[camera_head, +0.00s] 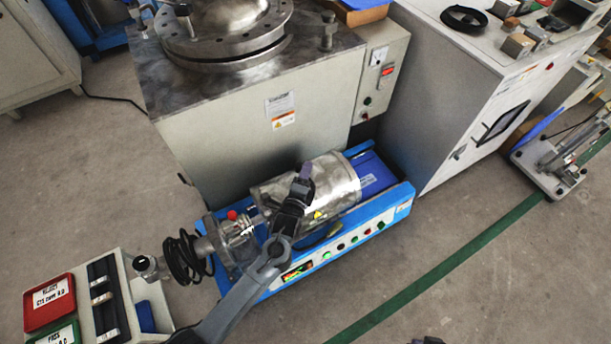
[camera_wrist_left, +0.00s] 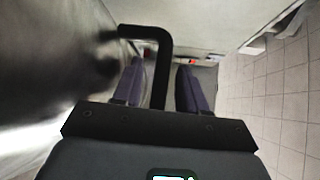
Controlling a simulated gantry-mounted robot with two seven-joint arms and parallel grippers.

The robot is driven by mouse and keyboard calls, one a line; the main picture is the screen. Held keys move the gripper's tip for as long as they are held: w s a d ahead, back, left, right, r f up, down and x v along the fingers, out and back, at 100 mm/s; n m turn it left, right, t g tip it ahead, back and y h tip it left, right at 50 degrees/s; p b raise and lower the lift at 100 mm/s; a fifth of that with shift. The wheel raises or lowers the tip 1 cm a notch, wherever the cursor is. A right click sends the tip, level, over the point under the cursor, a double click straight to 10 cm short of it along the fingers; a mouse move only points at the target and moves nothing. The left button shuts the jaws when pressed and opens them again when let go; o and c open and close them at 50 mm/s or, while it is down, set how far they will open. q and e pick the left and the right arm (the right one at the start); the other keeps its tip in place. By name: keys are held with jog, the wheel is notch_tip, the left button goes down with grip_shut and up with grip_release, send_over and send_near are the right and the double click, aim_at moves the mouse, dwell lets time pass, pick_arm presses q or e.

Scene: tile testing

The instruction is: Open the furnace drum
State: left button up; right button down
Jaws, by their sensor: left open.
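The furnace drum (camera_head: 338,182) is a silver metal cylinder lying on a blue base with a control panel (camera_head: 335,252). My left gripper (camera_head: 304,176) is over the drum's near side. In the left wrist view, the open purple fingers of that gripper (camera_wrist_left: 160,68) stand on either side of a bent black handle (camera_wrist_left: 158,42). The handle runs between them with gaps visible, so it is not clamped. The drum's blurred metal surface (camera_wrist_left: 50,60) fills the left of that view. My arm hides part of the drum and panel. My right gripper is not recognisable.
A large grey machine with a round metal lid (camera_head: 225,30) stands right behind the furnace. A white cabinet (camera_head: 450,90) is at the right. Black coiled cable (camera_head: 183,258) hangs at the furnace's left end. A tray cart (camera_head: 105,300) is lower left.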

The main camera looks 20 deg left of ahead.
pick_arm(q)
jog(key=shift+w, duration=0.2)
jog(key=shift+c, duration=0.4)
grip_shut()
